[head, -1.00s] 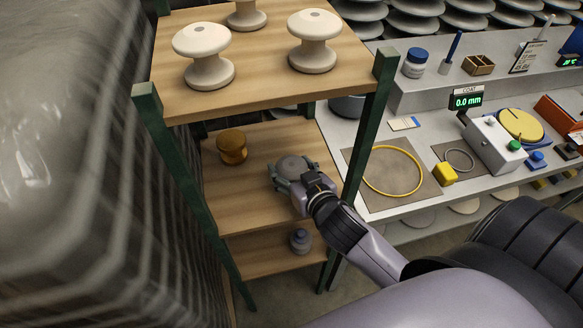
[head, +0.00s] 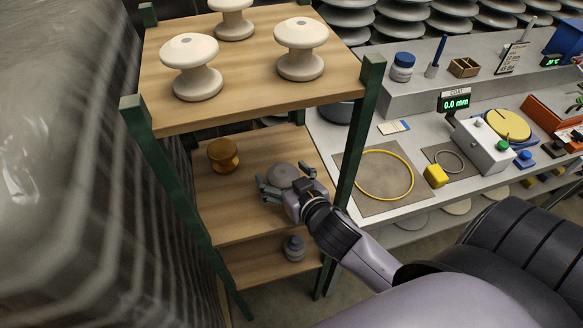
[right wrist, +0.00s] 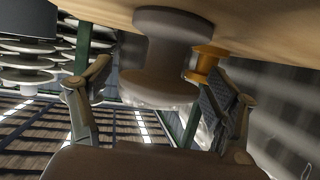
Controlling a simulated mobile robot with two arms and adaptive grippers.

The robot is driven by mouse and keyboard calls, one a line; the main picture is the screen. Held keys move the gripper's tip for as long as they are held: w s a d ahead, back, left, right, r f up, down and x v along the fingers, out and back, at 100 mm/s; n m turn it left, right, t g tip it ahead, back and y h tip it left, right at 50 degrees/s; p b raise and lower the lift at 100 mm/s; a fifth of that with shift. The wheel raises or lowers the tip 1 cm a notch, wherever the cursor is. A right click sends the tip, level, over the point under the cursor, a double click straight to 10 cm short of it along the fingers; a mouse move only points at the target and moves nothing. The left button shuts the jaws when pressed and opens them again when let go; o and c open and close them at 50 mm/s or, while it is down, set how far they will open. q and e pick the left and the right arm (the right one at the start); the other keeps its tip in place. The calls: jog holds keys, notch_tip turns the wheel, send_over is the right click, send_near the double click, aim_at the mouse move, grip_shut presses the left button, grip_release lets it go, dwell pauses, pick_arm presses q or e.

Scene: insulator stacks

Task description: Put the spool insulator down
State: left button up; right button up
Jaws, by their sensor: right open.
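The grey spool insulator (head: 283,175) stands on the middle wooden shelf (head: 235,215) of the green-posted rack. My right gripper (head: 287,184) is open around its near side, with one finger on each side. In the right wrist view, which shows the shelf at the top, the spool insulator (right wrist: 165,60) sits between the spread fingers of the right gripper (right wrist: 158,82). Gaps show between the fingers and the spool. Its base rests against the shelf surface, and it looks upright. My left gripper is out of view.
An amber spool (head: 223,155) stands on the same shelf to the left. Several white spools, including one in front (head: 192,68), fill the top shelf (head: 250,105) above. A small grey insulator (head: 293,248) is on the lower shelf. A green post (head: 358,150) stands right of my gripper.

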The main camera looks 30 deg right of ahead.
jog(key=b+v, duration=0.1)
jog(key=v, duration=0.7)
jog(key=shift+s, duration=0.15)
jog(key=shift+p+v, duration=0.85)
jog(key=shift+v, duration=0.35)
jog(key=shift+s+r+p, duration=0.3)
jog(key=shift+s+p, duration=0.05)
jog(key=shift+s, duration=0.2)
